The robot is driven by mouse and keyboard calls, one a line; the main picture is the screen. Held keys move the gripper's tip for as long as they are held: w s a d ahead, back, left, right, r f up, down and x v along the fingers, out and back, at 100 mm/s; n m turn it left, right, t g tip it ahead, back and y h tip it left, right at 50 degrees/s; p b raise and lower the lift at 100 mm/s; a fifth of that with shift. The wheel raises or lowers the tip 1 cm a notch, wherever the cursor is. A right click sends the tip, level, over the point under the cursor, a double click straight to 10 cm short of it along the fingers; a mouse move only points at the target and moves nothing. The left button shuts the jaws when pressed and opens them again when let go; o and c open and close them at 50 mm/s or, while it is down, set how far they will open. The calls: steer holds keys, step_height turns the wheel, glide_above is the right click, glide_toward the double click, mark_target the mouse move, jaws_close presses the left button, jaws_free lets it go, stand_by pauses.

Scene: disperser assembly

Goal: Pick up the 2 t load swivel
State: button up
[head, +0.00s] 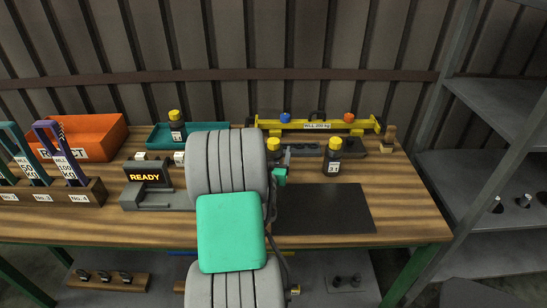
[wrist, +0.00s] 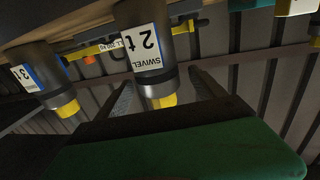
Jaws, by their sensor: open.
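The 2 t load swivel (wrist: 147,50) is a dark cylinder with a yellow cap and a white "2 t SWIVEL" label, inverted in the wrist view. In the head view its yellow cap (head: 273,144) shows beside my arm, which hides most of its body. My gripper (wrist: 160,88) is open, with one finger on each side of the swivel's capped end in the wrist view. I cannot tell whether either finger touches it. In the head view the gripper is mostly hidden behind my arm.
A 3 t swivel (head: 333,157) stands to the right. Another yellow-capped swivel (head: 177,125) stands at the teal tray (head: 212,127). A yellow beam (head: 318,125) lies behind. A black mat (head: 322,209) is clear; a "READY" display (head: 147,177) stands left.

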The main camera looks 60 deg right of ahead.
steer(key=shift+w+d, duration=0.15)
steer(key=shift+d, duration=0.55)
jaws_close()
stand_by(0.3)
steer(key=shift+r, duration=0.15)
